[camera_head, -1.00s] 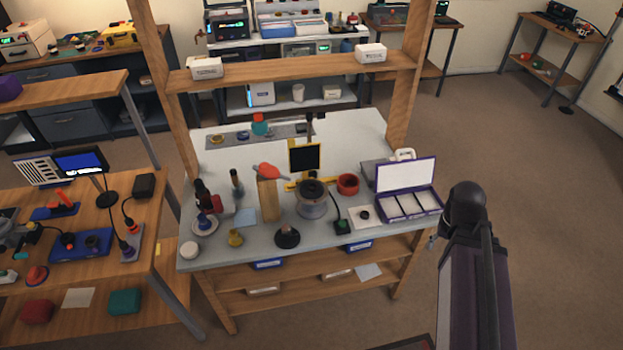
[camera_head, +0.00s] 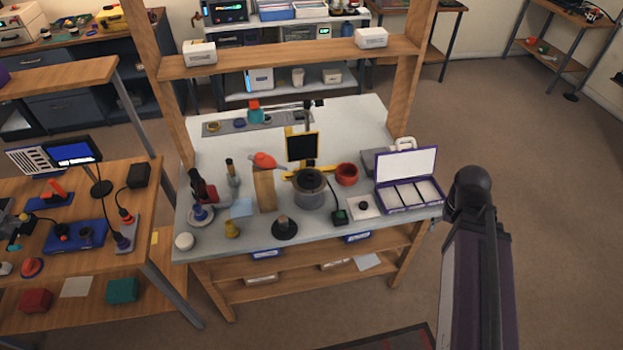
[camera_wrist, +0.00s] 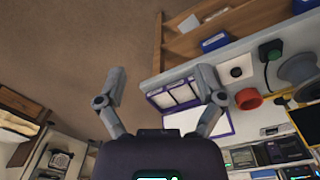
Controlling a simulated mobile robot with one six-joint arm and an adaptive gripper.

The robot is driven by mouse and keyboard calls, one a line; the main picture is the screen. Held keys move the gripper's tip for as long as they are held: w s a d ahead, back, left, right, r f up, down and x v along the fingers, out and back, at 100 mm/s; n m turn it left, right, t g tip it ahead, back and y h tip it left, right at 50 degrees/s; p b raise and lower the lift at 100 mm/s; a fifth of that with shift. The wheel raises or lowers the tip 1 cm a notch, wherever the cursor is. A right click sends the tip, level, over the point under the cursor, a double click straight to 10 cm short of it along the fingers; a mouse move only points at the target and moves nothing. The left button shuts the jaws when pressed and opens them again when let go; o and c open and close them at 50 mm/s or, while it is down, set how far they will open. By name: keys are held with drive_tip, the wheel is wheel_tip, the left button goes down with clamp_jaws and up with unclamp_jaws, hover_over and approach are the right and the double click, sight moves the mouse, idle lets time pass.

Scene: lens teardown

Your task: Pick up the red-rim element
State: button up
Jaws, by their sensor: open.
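A red ring-shaped piece (camera_head: 346,174) stands on the workbench, right of the grey lens barrel (camera_head: 310,190); it also shows in the wrist view (camera_wrist: 248,98). I cannot tell whether it is the red-rim element. A grey strip (camera_head: 225,129) at the back of the bench bears small round pieces with yellow and blue rims; its right part is partly hidden. My gripper (camera_wrist: 162,75) is open and empty in the wrist view, its fingers wide apart. It is apart from the red piece, which lies right of the fingers in that picture. The gripper itself is not clear in the head view.
An open purple case (camera_head: 410,192) with white compartments sits at the bench's right. A small black screen (camera_head: 302,147), wooden block (camera_head: 265,190), black round base (camera_head: 284,228) and red-tipped tool (camera_head: 264,160) crowd the middle. Wooden posts carry a shelf (camera_head: 290,50) above. Floor to the right is clear.

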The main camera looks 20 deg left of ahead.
drive_tip(key=w+a+f+n+t+h+b, duration=0.2)
drive_tip(key=w+a+f+n+t+b, duration=0.15)
drive_tip(key=a+n, duration=0.65)
drive_tip(key=w+a+f+n+t+h+b, duration=0.2)
drive_tip(key=w+a+n+b, duration=0.4)
drive_tip(key=a, duration=0.6)
drive_tip(key=s+a+n+t+b, duration=0.2)
drive_tip(key=a+n, duration=0.6)
drive_tip(key=a, duration=0.4)
drive_tip(key=s+a+n+t+y+b, duration=0.1)
drive_tip(key=s+a+n+t+b, duration=0.1)
drive_tip(key=a+n, duration=0.6)
drive_tip(key=a+t+b, duration=0.1)
drive_tip(key=a+t, duration=0.1)
drive_tip(key=a, duration=0.2)
drive_tip(key=shift+s+a+f+n+b, duration=0.15)
drive_tip(key=shift+s+a+n+b, duration=0.05)
drive_tip(key=shift+s+n+b, duration=0.15)
drive_tip(key=shift+w, duration=0.1)
drive_tip(key=b, duration=0.4)
approach(310, 178)
drive_tip(key=x, duration=0.3)
drive_tip(key=shift+w, duration=0.2)
drive_tip(key=shift+w+d+f, duration=0.15)
drive_tip(key=shift+w+d, duration=0.05)
drive_tip(key=shift+w, duration=0.2)
